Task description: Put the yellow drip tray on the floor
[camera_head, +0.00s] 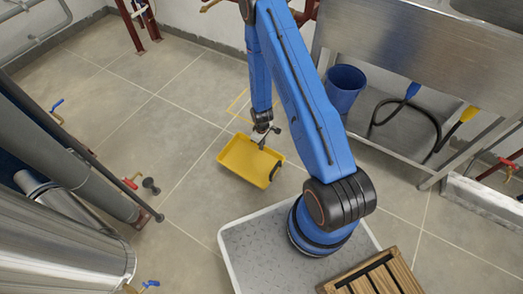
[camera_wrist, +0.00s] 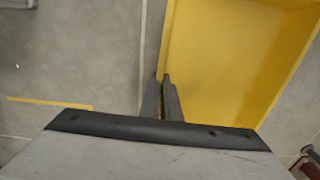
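The yellow drip tray (camera_head: 240,165) is a shallow open box with a black part on its right side. It is in the middle of the head view, above or on the grey tiles; I cannot tell if its base touches the floor. My gripper (camera_head: 262,140) is at its far edge. In the wrist view the tray (camera_wrist: 235,60) fills the upper right, and my gripper's fingers (camera_wrist: 161,85) are close together, one on each side of its rim. They look shut on that rim. The inside of the tray looks empty.
A yellow outline (camera_head: 236,103) is marked on the floor behind the tray, partly hidden by my arm. A blue bin (camera_head: 344,88) stands under the steel sink at right. Pipes with a red valve (camera_head: 131,182) and a steel tank (camera_head: 60,255) are at left. Tiles left of the tray are clear.

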